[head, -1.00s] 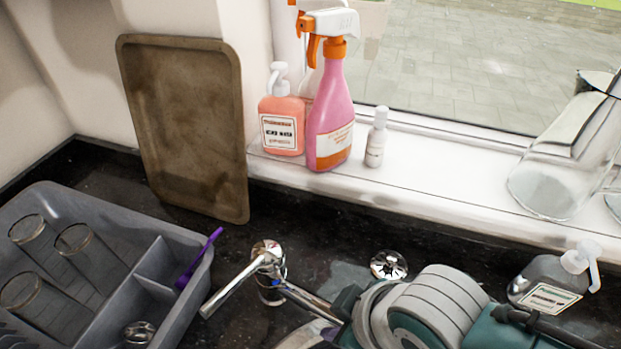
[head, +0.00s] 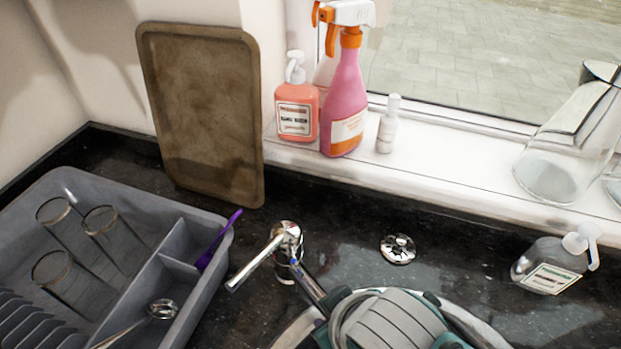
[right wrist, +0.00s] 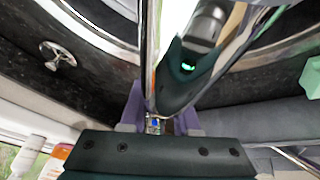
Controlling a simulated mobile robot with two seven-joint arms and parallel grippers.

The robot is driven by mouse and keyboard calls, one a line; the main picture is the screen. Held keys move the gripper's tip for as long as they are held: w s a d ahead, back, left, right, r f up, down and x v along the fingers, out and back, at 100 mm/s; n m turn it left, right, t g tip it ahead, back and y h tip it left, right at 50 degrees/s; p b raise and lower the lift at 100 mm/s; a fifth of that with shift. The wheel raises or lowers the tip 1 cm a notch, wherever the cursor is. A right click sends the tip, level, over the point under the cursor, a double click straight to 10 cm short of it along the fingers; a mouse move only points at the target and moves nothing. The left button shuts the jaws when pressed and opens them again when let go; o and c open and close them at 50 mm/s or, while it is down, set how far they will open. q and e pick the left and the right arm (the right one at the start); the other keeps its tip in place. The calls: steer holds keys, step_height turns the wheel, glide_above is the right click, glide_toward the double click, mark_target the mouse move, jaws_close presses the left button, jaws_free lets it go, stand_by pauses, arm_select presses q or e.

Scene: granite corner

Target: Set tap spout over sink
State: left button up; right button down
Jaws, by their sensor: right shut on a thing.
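The chrome tap (head: 287,240) stands on the dark counter behind the sink in the head view. Its lever points to the lower left. Its spout (head: 308,284) runs down to the lower right, over the near sink rim, and its far end is hidden behind my right arm. The sink (head: 296,331) shows only as a curved steel rim around my arm. In the right wrist view, the purple fingers of my right gripper (right wrist: 154,122) are shut on the spout, a thin chrome tube (right wrist: 149,50). My left gripper is not in view.
A grey dish rack (head: 195,283) with glasses and a purple utensil stands left of the tap. A brown tray (head: 203,115) leans on the wall. A round chrome fitting (head: 398,249) and a grey soap dispenser (head: 549,266) are to the right. Bottles stand on the windowsill.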

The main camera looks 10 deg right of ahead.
steer(key=c, duration=0.7)
jaws_free()
steer(key=shift+o, duration=0.2)
steer(key=shift+r, duration=0.1)
steer(key=p+v, duration=0.3)
steer(key=v, duration=0.5)
steer(key=shift+s+r+p, duration=0.1)
steer(key=shift+r+p, duration=0.2)
steer(key=shift+p, duration=0.1)
steer(key=shift+s+r, duration=0.25)
steer(key=shift+r, duration=0.25)
